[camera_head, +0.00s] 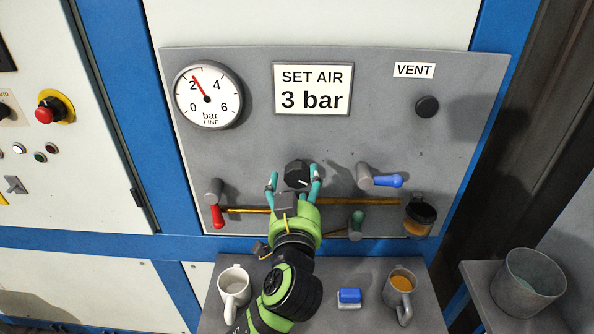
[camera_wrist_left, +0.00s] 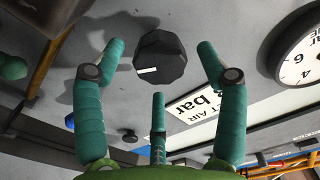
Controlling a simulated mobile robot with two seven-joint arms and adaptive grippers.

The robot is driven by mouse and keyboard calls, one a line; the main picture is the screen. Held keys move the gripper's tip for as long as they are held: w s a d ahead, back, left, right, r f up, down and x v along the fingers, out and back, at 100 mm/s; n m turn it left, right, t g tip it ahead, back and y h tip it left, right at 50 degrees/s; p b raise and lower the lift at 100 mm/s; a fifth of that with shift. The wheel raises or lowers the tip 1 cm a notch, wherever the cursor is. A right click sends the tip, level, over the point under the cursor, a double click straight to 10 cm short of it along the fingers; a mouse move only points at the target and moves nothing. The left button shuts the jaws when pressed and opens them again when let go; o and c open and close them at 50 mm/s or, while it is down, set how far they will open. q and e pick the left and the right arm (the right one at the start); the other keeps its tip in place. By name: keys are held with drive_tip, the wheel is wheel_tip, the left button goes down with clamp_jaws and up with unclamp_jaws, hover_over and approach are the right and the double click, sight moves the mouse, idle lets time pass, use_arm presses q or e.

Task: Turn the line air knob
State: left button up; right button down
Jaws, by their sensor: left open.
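The black knob (camera_head: 297,174) with a white pointer mark sits on the grey panel (camera_head: 250,150), below the sign. My left gripper (camera_head: 293,184) is open, with fingers on either side of the knob. In the left wrist view the knob (camera_wrist_left: 160,57) stands between the spread teal fingers (camera_wrist_left: 162,62), with visible gaps at both sides. The round line gauge (camera_head: 208,95) has its red needle close to the 2, on the side towards 4. The sign (camera_head: 312,89) reads "SET AIR 3 bar". My right gripper is not in view.
A red-handled valve (camera_head: 217,215), a blue-handled valve (camera_head: 387,181) and a green-handled valve (camera_head: 357,224) flank the knob. A black vent button (camera_head: 427,107) is at upper right. Mugs (camera_head: 234,288) (camera_head: 400,286) and a blue block (camera_head: 349,297) stand on the shelf below.

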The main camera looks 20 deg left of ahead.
sight(296, 181)
use_arm(q)
drive_tip(key=x, duration=0.3)
drive_tip(key=shift+w+p, duration=0.1)
drive_tip(key=shift+p, duration=0.25)
drive_tip(key=shift+f, duration=0.1)
drive_tip(key=c, duration=1.2)
drive_tip(key=shift+o, duration=0.2)
drive_tip(key=m+p, duration=0.2)
drive_tip(key=m, duration=0.1)
drive_tip(key=shift+a+m, duration=0.1)
drive_tip(key=shift+m, duration=0.9)
drive_tip(key=o, duration=1.2)
drive_tip(key=shift+c, duration=0.2)
